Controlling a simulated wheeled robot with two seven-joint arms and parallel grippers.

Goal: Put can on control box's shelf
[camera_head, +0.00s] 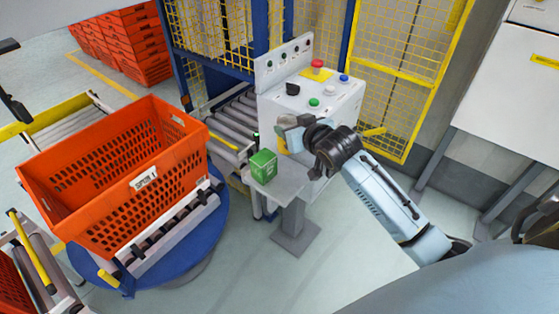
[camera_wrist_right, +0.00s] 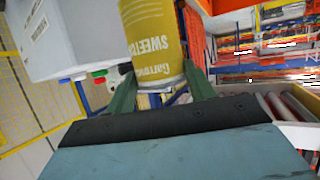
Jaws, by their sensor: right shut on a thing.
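My right gripper (camera_head: 289,136) is shut on a yellow can (camera_wrist_right: 153,42) with sweetcorn lettering. The can sits between its green fingers in the right wrist view. In the head view the gripper is in front of the control box (camera_head: 318,112), above the grey shelf (camera_head: 283,187). The can is largely hidden there by the gripper. I cannot tell whether it touches the shelf. The control box is white with coloured buttons and a red knob.
A green carton (camera_head: 263,166) stands on the left part of the shelf. A large orange tote (camera_head: 85,205) sits on a roller stand at the left. A roller conveyor (camera_head: 228,118) runs beside the control box. Yellow mesh fencing (camera_head: 398,95) is behind.

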